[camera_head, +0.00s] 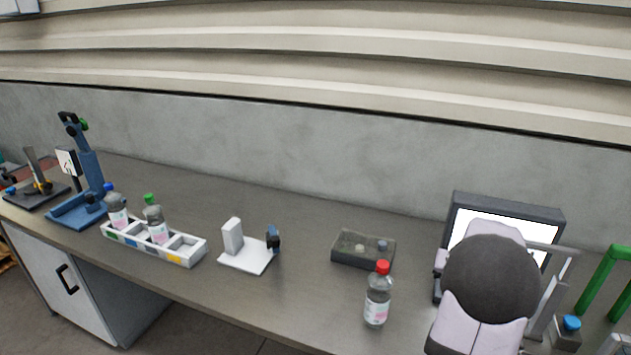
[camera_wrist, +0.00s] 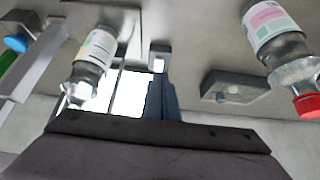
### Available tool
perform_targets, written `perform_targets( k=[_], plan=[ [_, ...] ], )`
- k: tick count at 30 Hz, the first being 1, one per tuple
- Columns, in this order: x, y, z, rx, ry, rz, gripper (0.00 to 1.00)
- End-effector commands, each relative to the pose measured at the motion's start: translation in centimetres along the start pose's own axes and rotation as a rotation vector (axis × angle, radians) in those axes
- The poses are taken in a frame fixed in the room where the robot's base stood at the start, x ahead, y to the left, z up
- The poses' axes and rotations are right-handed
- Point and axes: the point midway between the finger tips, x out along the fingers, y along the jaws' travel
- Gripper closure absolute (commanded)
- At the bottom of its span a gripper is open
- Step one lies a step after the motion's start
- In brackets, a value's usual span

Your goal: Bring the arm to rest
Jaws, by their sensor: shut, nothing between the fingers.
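My gripper (camera_wrist: 160,88) shows in the wrist view as narrow blue-grey fingers close together beyond a dark bar, shut and empty. In the head view my arm stands at the right, in front of the bright screen, and hides the fingers. A clear bottle (camera_wrist: 94,62) with a pale label appears left of the fingers in the wrist view, apart from them. A red-capped bottle (camera_head: 377,297) stands upright on the bench; it also shows at the right of the wrist view (camera_wrist: 272,30).
The dark-framed screen (camera_head: 540,213) stands behind my arm. A shallow grey tray (camera_head: 345,262) holds small parts. A white stand (camera_head: 240,262) and a compartment rack (camera_head: 185,259) with two bottles sit further left. A blue device (camera_head: 90,180) stands at far left. Bare bench lies between them.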

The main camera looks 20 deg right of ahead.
Motion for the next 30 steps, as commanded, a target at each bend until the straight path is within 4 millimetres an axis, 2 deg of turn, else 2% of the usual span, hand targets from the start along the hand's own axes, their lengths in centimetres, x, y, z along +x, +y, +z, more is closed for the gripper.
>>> perform_targets(
  k=[2, 4, 8, 11, 12, 14, 17, 21, 25, 30],
  plan=[
    [0.0, -0.2, 0.5, 0.046, -0.02, -0.007, 1.0],
    [0.0, -0.5, 2.1, 0.1, -0.08, -0.015, 1.0],
    [0.4, -1.1, 8.4, 0.152, -0.241, -0.017, 1.0],
    [-0.1, -1.5, 13.8, 0.178, -0.373, -0.011, 1.0],
    [-0.7, -1.7, 15.9, 0.186, -0.423, -0.007, 1.0],
    [-1.8, -2.1, 18.9, 0.187, -0.491, -0.002, 1.0],
    [-4.1, -4.1, 23.2, 0.142, -0.592, -0.002, 1.0],
    [-8.0, -7.7, 28.6, -0.013, -0.695, -0.014, 1.0],
    [-11.1, -10.6, 32.1, -0.209, -0.724, -0.038, 1.0],
    [-14.0, -14.5, 34.4, -0.451, -0.676, -0.094, 1.0]
  ],
)
